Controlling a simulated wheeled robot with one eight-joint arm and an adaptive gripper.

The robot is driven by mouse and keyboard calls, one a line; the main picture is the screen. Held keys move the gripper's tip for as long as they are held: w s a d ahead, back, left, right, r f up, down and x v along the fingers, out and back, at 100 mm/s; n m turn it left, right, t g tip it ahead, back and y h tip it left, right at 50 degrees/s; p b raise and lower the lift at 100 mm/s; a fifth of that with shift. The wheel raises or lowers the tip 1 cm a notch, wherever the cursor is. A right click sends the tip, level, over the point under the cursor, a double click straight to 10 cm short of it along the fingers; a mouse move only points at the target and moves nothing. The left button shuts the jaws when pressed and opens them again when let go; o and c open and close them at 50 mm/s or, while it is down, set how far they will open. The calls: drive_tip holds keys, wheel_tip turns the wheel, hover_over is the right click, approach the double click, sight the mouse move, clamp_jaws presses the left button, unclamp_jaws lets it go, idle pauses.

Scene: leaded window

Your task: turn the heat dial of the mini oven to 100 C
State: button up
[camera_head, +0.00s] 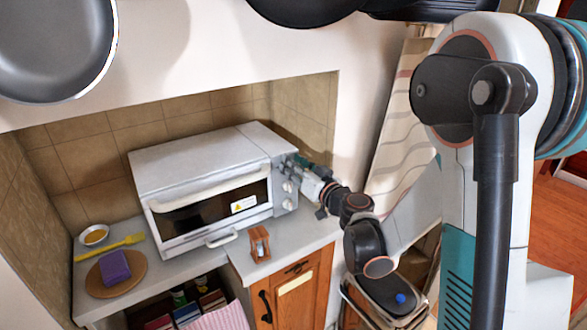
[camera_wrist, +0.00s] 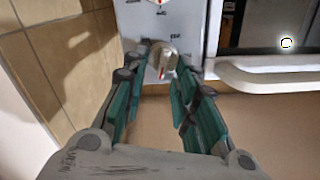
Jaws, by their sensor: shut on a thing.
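The mini oven (camera_head: 205,165) is a white box on the counter, its glass door closed. Its control panel, at the right of the front, carries knobs in a column. My gripper (camera_head: 292,164) reaches from the right to the uppermost knob. In the wrist view the oven appears upside down, and my gripper (camera_wrist: 163,58) is shut on a silver dial (camera_wrist: 160,66), one finger on each side. A red mark shows on the dial. The printing around it is too small to read, so I cannot tell the setting. Two lower knobs (camera_head: 288,187) are free.
Tiled wall (camera_wrist: 70,50) stands close beside the panel. The oven's door handle (camera_wrist: 265,76) is on the other side.

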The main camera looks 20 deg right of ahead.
drive_tip(key=m+b, duration=0.1)
drive_tip(key=m, duration=0.5)
drive_tip(key=d+f+m+b, duration=0.1)
drive_tip(key=m, duration=0.3)
drive_tip(key=shift+w+b, duration=0.15)
drive_tip(key=shift+b, duration=0.15)
drive_tip(key=shift+m, duration=0.3)
drive_tip(key=o, duration=1)
drive_tip(key=v, duration=1.2)
drive_tip(key=shift+r, duration=0.1)
